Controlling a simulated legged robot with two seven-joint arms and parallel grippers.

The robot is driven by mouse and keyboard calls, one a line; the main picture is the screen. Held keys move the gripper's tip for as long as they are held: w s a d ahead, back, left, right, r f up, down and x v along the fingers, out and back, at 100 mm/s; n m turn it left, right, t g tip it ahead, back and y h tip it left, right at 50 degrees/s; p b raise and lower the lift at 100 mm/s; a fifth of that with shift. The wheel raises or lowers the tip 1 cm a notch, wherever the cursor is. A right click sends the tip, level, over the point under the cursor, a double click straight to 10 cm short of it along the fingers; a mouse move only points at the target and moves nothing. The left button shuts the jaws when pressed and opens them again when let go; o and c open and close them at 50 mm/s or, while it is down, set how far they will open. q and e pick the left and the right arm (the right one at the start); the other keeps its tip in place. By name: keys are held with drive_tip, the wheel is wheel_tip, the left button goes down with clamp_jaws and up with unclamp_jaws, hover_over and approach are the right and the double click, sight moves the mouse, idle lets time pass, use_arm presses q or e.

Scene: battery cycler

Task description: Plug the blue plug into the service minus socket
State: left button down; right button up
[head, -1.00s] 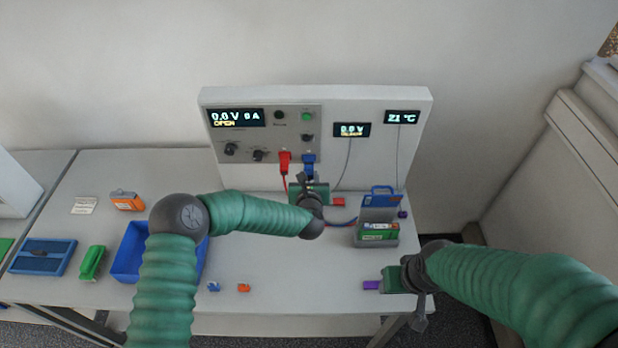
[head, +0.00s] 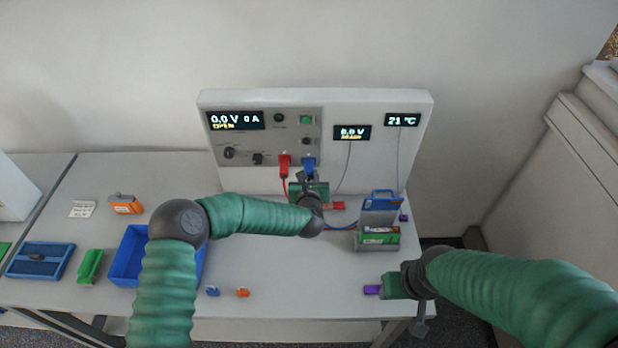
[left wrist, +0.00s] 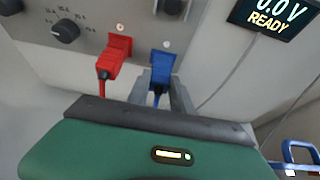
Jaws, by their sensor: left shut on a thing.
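The blue plug (head: 308,164) is at the lower right of the grey cycler panel (head: 265,137), beside the red plug (head: 284,164). In the left wrist view the blue plug (left wrist: 162,66) sits up against the panel face, and its pins and socket are hidden behind it. My left gripper (left wrist: 161,92) is shut on the blue plug from below, with a finger on either side. In the head view the left gripper (head: 309,177) is just under the plug. My right gripper (head: 377,288) is low on the right, by a purple block (head: 372,290); its finger opening is unclear.
A battery holder with a blue handle (head: 381,196) stands right of my left gripper. A red piece (head: 338,206) lies between them. A blue bin (head: 128,262) is behind my left arm. Small blue (head: 212,291) and orange (head: 242,292) pieces lie near the front edge. The front centre is clear.

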use_arm(q)
drive_tip(key=c, duration=1.1)
unclamp_jaws()
drive_tip(key=shift+o, duration=0.2)
drive_tip(key=shift+s, duration=0.1)
drive_tip(key=shift+s, duration=0.2)
drive_tip(key=b+v, duration=0.4)
drive_tip(key=v, duration=1.2)
drive_tip(key=s+a+f+m+g+h+b, duration=0.1)
drive_tip(key=s+f+m+g+h, duration=0.15)
drive_tip(key=m, duration=0.65)
drive_tip(key=s+a+f+m+g+h, duration=0.1)
drive_tip(key=s+a+f+m, duration=0.15)
drive_tip(key=m, duration=0.75)
drive_tip(key=s+a+f+m+g+y+b, duration=0.1)
drive_tip(key=s+a+f+m+g+y, duration=0.2)
drive_tip(key=s+a+m+g, duration=0.4)
drive_tip(key=s+a+m, duration=0.9)
drive_tip(key=s+m, duration=0.1)
drive_tip(key=shift+a+f+b, duration=0.3)
drive_tip(key=shift+f, duration=0.05)
